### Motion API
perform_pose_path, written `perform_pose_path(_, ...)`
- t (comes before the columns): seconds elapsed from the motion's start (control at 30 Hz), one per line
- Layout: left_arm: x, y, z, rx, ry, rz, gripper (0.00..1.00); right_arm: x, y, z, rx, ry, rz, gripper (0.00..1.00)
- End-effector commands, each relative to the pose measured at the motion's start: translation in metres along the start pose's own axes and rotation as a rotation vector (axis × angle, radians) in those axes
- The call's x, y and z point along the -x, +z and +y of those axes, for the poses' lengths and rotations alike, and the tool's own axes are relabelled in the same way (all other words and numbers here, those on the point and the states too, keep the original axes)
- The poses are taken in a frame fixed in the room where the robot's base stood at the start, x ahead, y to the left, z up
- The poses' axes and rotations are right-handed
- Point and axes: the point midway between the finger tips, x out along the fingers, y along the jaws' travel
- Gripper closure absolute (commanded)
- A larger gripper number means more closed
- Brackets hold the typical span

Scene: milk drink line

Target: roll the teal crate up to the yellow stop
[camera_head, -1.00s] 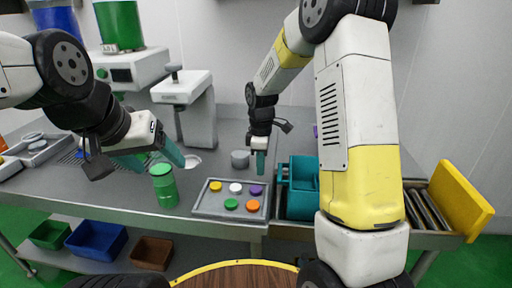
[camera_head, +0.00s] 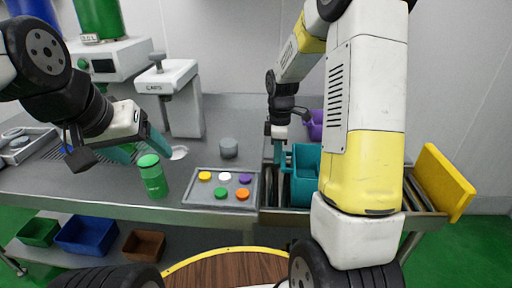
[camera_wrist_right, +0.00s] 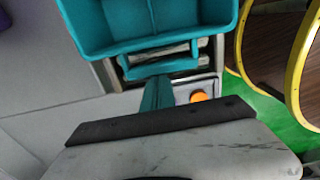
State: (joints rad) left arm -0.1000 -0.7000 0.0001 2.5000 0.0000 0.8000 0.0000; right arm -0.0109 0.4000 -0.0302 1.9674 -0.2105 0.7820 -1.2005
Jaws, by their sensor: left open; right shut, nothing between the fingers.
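The teal crate (camera_head: 304,180) sits on the roller track, partly hidden behind my right arm. It also shows at the top of the right wrist view (camera_wrist_right: 150,25), with its handle bar (camera_wrist_right: 158,68) towards me. The yellow stop (camera_head: 446,182) stands at the track's right end. My right gripper (camera_head: 278,155) is shut and empty, at the crate's left side by the handle. Its teal fingers (camera_wrist_right: 157,94) look close against the handle; contact is hard to tell. My left gripper (camera_head: 140,148) is open and empty, above the table at left.
Bare rollers (camera_head: 415,195) show between my right arm and the stop. A grey tray (camera_head: 190,197) of coloured caps lies left of the track. A green can (camera_head: 153,178) stands near my left gripper. A purple container (camera_head: 316,126) is behind the track.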

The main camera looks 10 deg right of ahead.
Motion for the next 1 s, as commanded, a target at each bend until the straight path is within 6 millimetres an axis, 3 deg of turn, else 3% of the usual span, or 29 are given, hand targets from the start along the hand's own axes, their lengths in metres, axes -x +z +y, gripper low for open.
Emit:
perform_pose_path(0.1,0.0,0.0,0.0,0.0,0.0,0.0,0.3,0.0,0.04,0.0,-0.009,0.0,-0.001,1.0)
perform_pose_path(0.5,0.0,0.0,0.0,0.0,0.0,0.0,0.3,0.0,0.151,0.0,-0.005,-0.001,-0.001,1.0)
perform_pose_path(0.7,0.0,0.0,0.0,0.0,0.0,0.0,0.3,0.0,0.172,-0.001,0.0,-0.001,0.0,1.0)
perform_pose_path(1.0,0.0,0.0,0.0,0.0,0.0,0.0,0.3,0.0,0.173,0.0,0.001,-0.001,-0.001,1.0)
